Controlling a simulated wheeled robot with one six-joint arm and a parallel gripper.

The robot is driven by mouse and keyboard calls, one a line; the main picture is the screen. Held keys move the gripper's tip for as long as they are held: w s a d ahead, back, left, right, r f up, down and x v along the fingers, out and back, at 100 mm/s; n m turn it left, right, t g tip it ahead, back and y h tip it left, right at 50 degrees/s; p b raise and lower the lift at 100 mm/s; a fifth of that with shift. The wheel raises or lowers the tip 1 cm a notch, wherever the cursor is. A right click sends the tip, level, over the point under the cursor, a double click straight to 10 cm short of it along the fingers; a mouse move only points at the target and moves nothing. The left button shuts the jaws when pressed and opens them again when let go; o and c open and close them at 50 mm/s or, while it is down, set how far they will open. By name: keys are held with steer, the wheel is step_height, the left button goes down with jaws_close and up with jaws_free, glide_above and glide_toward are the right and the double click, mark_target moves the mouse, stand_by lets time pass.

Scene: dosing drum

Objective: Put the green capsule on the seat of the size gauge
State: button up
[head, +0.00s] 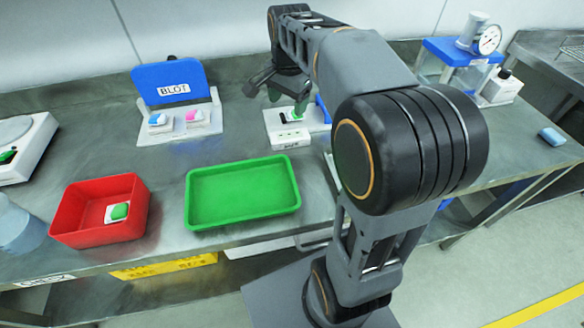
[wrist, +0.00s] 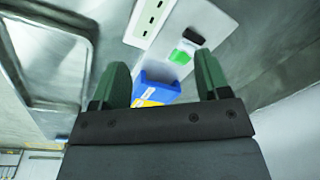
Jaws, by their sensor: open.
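The size gauge is a white plate (head: 290,141) with a row of dark slots, near the middle of the bench in the head view. It also shows at the top of the wrist view (wrist: 150,22). A green and white capsule (wrist: 182,54) sits on its plate beside a black block (wrist: 194,36). My gripper (wrist: 160,64) is open, its dark green fingers apart, with the capsule beyond the fingertips, nearer the right finger. In the head view my gripper (head: 292,100) is above the gauge, partly hidden by my arm. Contact with the capsule cannot be told.
A green tray (head: 243,210) is empty. A red tray (head: 75,215) holds a white piece with a green top (head: 119,211). A BLOT stand (head: 172,84) with blue and pink pieces is left of the gauge. A blue box (wrist: 155,88) is close to my gripper.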

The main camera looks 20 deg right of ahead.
steer(key=s+a+f+n, duration=0.1)
steer(key=s+f+n, duration=0.2)
steer(key=s+n, duration=0.1)
steer(key=s+a+f+n+t, duration=0.1)
steer(key=s+a+f+n, duration=0.1)
steer(key=s+f+n, duration=0.1)
steer(key=s+a+f+n, duration=0.2)
steer(key=s+f+n, duration=0.1)
steer(key=s, duration=0.3)
steer(key=shift+s+a+n+t, duration=0.1)
steer(key=shift+s+n+t, duration=0.25)
steer(key=shift+n, duration=0.55)
steer(key=shift+s+a+f+n, duration=0.15)
steer(key=shift+s+f+n, duration=0.15)
steer(key=shift+f, duration=0.05)
